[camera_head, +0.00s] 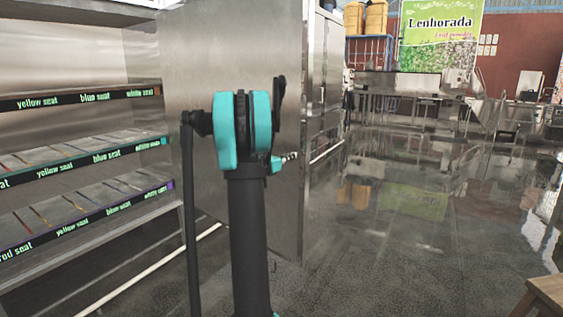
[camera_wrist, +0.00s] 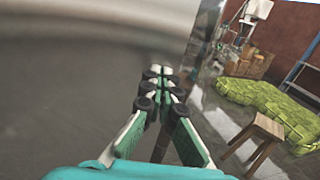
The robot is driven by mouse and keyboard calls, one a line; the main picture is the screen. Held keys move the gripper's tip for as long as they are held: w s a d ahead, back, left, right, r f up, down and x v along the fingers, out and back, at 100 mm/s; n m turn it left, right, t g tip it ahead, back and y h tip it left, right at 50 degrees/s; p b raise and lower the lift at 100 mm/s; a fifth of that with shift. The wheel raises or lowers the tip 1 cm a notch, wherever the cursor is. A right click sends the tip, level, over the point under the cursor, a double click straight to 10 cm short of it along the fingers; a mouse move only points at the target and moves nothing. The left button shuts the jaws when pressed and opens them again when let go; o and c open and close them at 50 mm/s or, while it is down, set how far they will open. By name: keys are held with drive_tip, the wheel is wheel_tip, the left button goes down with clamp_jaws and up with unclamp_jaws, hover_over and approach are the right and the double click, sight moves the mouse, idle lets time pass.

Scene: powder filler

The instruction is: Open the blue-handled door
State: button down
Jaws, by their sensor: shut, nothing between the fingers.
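No blue handle is visible in either view, so I cannot pick out the blue-handled door. A tall steel cabinet (camera_head: 240,50) stands in front of me in the head view, showing a plain side panel. Its front lies edge-on to the right, with narrow upright details (camera_head: 318,70). In the wrist view my gripper (camera_wrist: 158,72) is shut and empty, with its fingers together beside a blurred grey metal surface (camera_wrist: 70,90). I cannot tell whether it touches that surface. In the head view my arm hides most of the gripper.
Labelled steel shelves (camera_head: 90,155) stand at the left. Open shiny floor (camera_head: 410,210) lies to the right. A wooden stool (camera_head: 545,292) is at the lower right and also shows in the wrist view (camera_wrist: 262,130), near green sacks (camera_wrist: 265,105). Steel benches (camera_head: 410,95) stand at the back.

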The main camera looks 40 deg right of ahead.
sight(306, 154)
drive_tip(key=w+d, duration=0.2)
drive_tip(key=d, duration=0.8)
drive_tip(key=w+d, duration=0.2)
drive_tip(key=d, duration=0.8)
drive_tip(key=shift+w, duration=0.4)
drive_tip(key=shift+a, duration=0.1)
drive_tip(key=s+a, duration=0.2)
drive_tip(key=a, duration=0.2)
drive_tip(key=s+a, duration=0.2)
drive_tip(key=a, duration=0.2)
drive_tip(key=s+a, duration=0.2)
drive_tip(key=a, duration=0.2)
drive_tip(key=shift+a, duration=0.3)
